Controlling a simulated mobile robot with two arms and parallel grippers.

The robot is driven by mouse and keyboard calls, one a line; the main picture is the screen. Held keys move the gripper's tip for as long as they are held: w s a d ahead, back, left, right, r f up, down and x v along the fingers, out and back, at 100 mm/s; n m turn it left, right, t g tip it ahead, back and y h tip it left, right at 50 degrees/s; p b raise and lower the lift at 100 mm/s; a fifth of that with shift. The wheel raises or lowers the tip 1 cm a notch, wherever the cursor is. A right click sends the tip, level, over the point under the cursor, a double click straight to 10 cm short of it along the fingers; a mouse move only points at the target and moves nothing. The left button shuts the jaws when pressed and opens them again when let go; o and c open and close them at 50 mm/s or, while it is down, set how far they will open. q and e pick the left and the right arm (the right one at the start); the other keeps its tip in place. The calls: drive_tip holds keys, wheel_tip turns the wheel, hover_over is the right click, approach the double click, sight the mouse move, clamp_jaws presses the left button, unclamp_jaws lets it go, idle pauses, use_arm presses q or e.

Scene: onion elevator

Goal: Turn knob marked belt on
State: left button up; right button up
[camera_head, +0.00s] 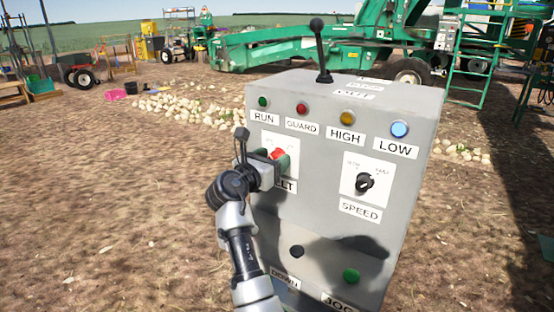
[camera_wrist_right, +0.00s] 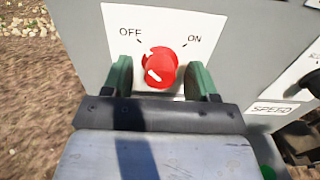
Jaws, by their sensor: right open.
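The red belt knob (camera_wrist_right: 163,62) sits on a white plate (camera_wrist_right: 188,24) marked OFF at upper left and ON at upper right. A white mark shows on the knob's lower left; I cannot tell its setting for sure. In the head view the knob (camera_head: 277,154) is on the left of the grey control box (camera_head: 318,198), above a label partly hidden by my gripper, ending in "LT". My right gripper (camera_wrist_right: 160,78) is open, its green fingers on either side of the knob with gaps visible. It also shows in the head view (camera_head: 276,160). My left gripper is not in view.
The SPEED knob (camera_head: 364,183) is to the right of the belt knob. RUN, GUARD, HIGH and LOW lights line the top, below a black lever (camera_head: 320,50). A green JOG button (camera_head: 351,275) is low down. Green machinery (camera_head: 300,45) stands behind; open dirt lies left.

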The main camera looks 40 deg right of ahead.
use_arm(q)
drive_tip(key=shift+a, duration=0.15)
use_arm(e)
drive_tip(key=shift+a, duration=0.1)
drive_tip(key=shift+c, duration=0.7)
drive_tip(key=c, duration=0.8)
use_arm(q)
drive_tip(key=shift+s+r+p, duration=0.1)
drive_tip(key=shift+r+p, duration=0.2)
use_arm(e)
drive_tip(key=shift+s+r+m, duration=0.1)
drive_tip(key=shift+m, duration=0.2)
drive_tip(key=shift+m+p, duration=0.45)
drive_tip(key=shift+m, duration=0.65)
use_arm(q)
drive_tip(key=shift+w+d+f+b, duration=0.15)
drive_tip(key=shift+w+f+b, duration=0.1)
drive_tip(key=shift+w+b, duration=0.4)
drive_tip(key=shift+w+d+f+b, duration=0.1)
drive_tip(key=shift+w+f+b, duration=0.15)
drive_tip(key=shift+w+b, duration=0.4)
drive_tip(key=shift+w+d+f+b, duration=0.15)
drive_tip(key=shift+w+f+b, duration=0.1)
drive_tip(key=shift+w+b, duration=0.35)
use_arm(e)
drive_tip(key=shift+s+f+m, duration=0.1)
drive_tip(key=shift+m, duration=3.7)
drive_tip(key=shift+f+m, duration=0.1)
drive_tip(key=shift+m, duration=3.7)
